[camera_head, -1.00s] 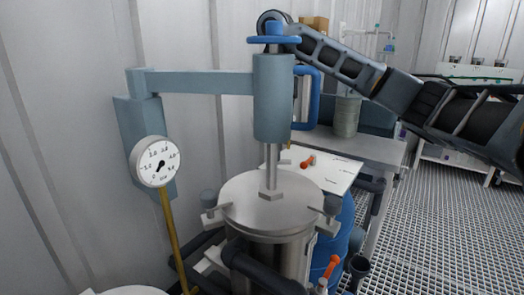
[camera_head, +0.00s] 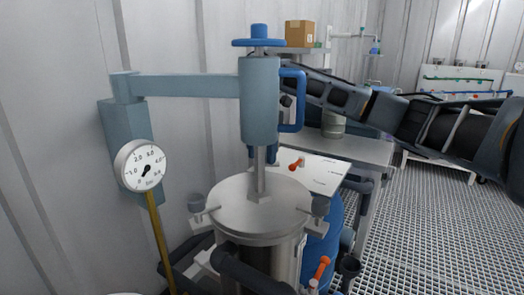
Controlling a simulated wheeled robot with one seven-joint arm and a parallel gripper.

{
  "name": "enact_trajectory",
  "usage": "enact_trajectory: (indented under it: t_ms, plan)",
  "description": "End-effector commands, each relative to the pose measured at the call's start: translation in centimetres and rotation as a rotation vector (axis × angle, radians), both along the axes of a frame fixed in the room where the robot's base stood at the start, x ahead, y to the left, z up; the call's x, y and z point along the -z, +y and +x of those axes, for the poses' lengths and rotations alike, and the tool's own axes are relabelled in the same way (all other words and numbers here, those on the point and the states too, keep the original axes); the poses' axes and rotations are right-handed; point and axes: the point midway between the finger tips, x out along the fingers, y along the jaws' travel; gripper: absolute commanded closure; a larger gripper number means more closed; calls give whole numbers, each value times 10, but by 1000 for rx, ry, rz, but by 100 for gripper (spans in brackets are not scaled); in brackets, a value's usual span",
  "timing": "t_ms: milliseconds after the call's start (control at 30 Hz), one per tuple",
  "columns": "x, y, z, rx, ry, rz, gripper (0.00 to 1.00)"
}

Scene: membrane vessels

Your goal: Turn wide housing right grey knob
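The wide housing is a steel vessel with a round lid (camera_head: 235,215) at the lower centre. Its right grey knob (camera_head: 320,205) sits at the lid's right edge on a small clamp. A matching left grey knob (camera_head: 196,202) sits at the left edge. My arm comes in from the right and passes behind the blue-grey column and its blue handle. My gripper is mostly hidden behind that column. Small dark blue parts (camera_head: 271,155) show just under the column, above the lid's far side, and may belong to it. They are apart from the right knob. Its opening cannot be made out.
The blue-grey column (camera_head: 259,100) with a blue handwheel (camera_head: 259,42) stands over the lid, on a swing arm from the wall. A gauge (camera_head: 142,165) hangs at left. An orange-handled valve (camera_head: 320,270) is below right. A bench (camera_head: 345,150) stands behind; grating floor is open at right.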

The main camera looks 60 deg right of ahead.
Motion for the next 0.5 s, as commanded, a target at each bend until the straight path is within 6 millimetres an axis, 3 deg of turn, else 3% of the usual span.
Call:
enact_trajectory:
  t_ms: [500]
  plan:
    - [0,0,0,0,1,0,95]
